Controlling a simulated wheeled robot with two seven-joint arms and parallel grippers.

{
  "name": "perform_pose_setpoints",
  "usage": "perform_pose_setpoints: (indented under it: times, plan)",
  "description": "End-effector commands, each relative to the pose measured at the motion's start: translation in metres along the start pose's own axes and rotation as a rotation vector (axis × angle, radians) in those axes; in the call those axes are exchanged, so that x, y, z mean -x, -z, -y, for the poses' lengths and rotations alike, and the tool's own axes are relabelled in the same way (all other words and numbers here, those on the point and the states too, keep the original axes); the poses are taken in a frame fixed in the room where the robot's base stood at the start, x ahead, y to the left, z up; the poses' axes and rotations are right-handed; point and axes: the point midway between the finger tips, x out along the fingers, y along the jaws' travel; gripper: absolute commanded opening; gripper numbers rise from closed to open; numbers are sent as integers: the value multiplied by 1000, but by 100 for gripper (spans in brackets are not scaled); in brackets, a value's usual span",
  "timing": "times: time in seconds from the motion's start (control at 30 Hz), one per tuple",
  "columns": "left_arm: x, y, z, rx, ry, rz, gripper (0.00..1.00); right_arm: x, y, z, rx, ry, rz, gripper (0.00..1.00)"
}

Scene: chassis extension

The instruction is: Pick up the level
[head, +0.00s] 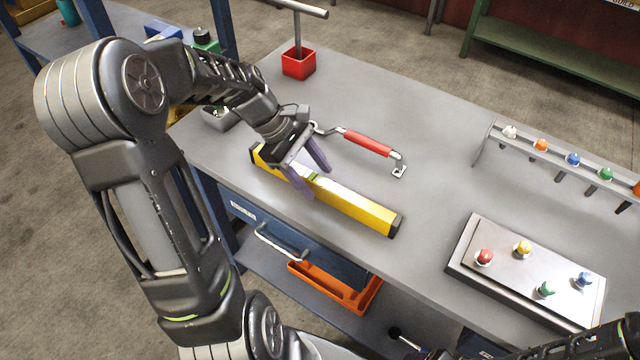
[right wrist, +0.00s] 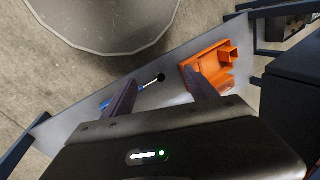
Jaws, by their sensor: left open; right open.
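The yellow level (head: 349,204) with black end caps lies on the grey workbench (head: 400,110), along its front edge in the head view. My left gripper (head: 312,182) is open at the level's left half, with its two purplish fingers on either side of the level's body. Whether the fingers touch it cannot be told. My right gripper (right wrist: 162,100) shows in the right wrist view, open and with nothing between its fingers, above the lower shelf. The level is not seen in that view.
A red-handled tool (head: 367,143) lies just behind the level. A button box (head: 525,270) stands at the right, with a rack of coloured knobs (head: 573,158) behind it. A red box (head: 298,64) stands at the back left. An orange tray (head: 335,289) sits on the shelf below.

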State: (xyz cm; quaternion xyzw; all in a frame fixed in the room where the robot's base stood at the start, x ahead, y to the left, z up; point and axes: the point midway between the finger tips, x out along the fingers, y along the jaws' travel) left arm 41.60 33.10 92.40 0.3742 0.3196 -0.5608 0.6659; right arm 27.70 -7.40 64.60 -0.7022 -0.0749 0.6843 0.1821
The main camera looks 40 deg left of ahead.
Motion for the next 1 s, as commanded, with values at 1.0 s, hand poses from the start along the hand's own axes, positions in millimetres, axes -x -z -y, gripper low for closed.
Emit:
perform_pose_setpoints:
  times: [1.0]
  plan:
    - [-24, 0, 0, 0, -1, 0, 41, 3, 0, 1, -1, -1, 1, 67]
